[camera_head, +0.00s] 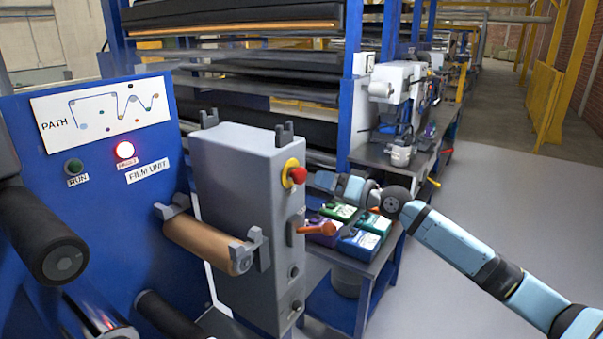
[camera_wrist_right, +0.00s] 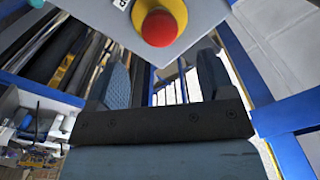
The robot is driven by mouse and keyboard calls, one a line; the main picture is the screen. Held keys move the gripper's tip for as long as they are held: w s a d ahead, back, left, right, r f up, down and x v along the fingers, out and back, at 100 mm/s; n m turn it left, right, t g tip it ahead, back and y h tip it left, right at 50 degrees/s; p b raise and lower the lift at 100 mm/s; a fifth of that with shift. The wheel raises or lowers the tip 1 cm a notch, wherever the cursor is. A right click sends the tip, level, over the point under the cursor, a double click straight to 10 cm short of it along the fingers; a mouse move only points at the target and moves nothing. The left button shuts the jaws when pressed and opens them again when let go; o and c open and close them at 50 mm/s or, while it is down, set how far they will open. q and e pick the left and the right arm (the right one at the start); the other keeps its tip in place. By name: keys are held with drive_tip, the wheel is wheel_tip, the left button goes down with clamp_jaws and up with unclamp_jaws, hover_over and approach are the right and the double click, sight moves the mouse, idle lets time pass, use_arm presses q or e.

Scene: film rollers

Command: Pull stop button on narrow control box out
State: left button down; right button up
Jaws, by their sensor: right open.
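The narrow control box (camera_head: 235,190) is a tall grey cabinet in the middle of the head view. Its stop button (camera_head: 298,174) is a red knob on a yellow ring, high on the box's right-hand narrow face. The button also shows at the top of the right wrist view (camera_wrist_right: 160,28), on a grey face. My right gripper (camera_head: 316,184) is beside the button in the head view, its arm coming in from the right. In the wrist view its two fingers (camera_wrist_right: 163,78) are spread apart with nothing between them, and the button appears above the gap. My left gripper is not in view.
Below the button are an orange lever (camera_head: 317,229) and grey knobs. A brown roller (camera_head: 208,243) sits left of the box, near the blue film unit panel (camera_head: 110,190) with its lit red lamp (camera_head: 125,150). Coloured boxes (camera_head: 358,243) stand on a table behind. Floor at right is clear.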

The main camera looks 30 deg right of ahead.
sight(303, 177)
drive_tip(key=p+x, duration=0.1)
drive_tip(key=x, duration=0.6)
drive_tip(key=shift+w+a+p, duration=0.15)
drive_tip(key=shift+w+p, duration=0.15)
drive_tip(key=c, duration=1.3)
drive_tip(key=shift+o, duration=0.2)
drive_tip(key=shift+s+d+f+b, duration=0.25)
drive_tip(key=shift+s+b, duration=0.3)
drive_tip(key=shift+r, duration=0.15)
drive_tip(key=o, duration=1.3)
drive_tip(key=shift+s+d, duration=0.1)
drive_tip(key=shift+s, duration=0.05)
drive_tip(key=shift+c, duration=0.2)
